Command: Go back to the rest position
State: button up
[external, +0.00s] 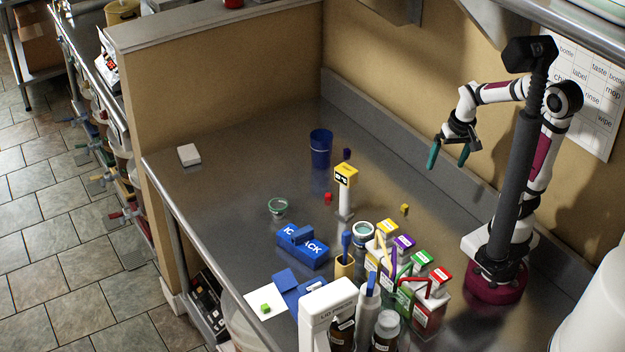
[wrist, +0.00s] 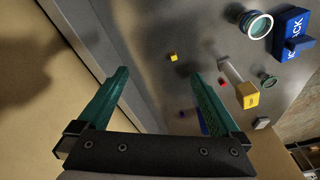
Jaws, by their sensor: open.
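My gripper (external: 449,155) is raised high above the back of the steel table, near the rear wall, at the right in the external view. Its two teal fingers are spread apart with nothing between them. In the wrist view my gripper (wrist: 160,88) is also open and empty, with the table and its upstand far below. My arm is folded up above its dark red base and touches no object.
The steel table (external: 235,165) holds a blue cup (external: 320,148), a yellow-topped post (external: 345,190), blue blocks (external: 303,245), small coloured cubes, and a crowd of boxes and bottles near my base. The table's left part is mostly clear.

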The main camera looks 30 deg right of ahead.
jog(key=s+a+m+g+y, duration=0.1)
jog(key=s+a+g, duration=0.1)
jog(key=s, duration=1)
jog(key=shift+s+a+r+g+y, duration=0.3)
jog(key=shift+a+y, duration=0.1)
jog(key=shift+a, duration=0.5)
